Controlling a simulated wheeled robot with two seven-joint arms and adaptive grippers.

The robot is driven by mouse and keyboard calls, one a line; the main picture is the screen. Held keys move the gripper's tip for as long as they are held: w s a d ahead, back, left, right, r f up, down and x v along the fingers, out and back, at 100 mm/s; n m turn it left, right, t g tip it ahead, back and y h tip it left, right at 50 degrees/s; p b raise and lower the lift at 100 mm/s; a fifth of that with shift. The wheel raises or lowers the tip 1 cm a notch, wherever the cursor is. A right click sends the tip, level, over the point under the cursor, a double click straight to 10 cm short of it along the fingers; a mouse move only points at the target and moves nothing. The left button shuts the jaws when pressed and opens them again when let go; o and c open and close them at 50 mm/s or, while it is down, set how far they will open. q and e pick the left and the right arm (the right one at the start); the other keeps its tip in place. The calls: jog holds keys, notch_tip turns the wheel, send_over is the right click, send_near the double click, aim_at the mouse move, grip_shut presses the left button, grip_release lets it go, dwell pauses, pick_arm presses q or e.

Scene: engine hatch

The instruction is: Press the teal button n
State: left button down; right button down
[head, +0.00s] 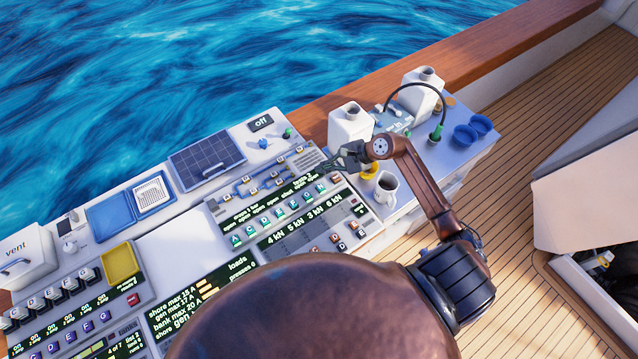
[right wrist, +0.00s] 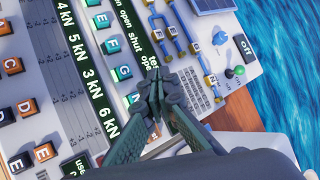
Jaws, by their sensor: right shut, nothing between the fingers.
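A row of small teal lettered buttons runs along the console panel below a dark display strip. The teal button at the row's right end in the head view, apparently n (head: 321,188), is small and its letter is hard to read. In the right wrist view the end button (right wrist: 133,98) shows just left of my fingers. My right gripper (head: 330,168) is shut and empty, with its fingertips close to that end of the row. In the right wrist view the gripper (right wrist: 154,84) points down at the panel; I cannot tell whether it touches. My left gripper is out of view.
Orange-and-black lettered buttons (right wrist: 27,107) lie on the same panel. A white mug (head: 386,188), white jugs (head: 350,125) and blue cups (head: 465,134) stand close to my right arm. Blue pipes with valves (head: 262,178) run behind the display strip.

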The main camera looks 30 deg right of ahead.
aim_at(322, 187)
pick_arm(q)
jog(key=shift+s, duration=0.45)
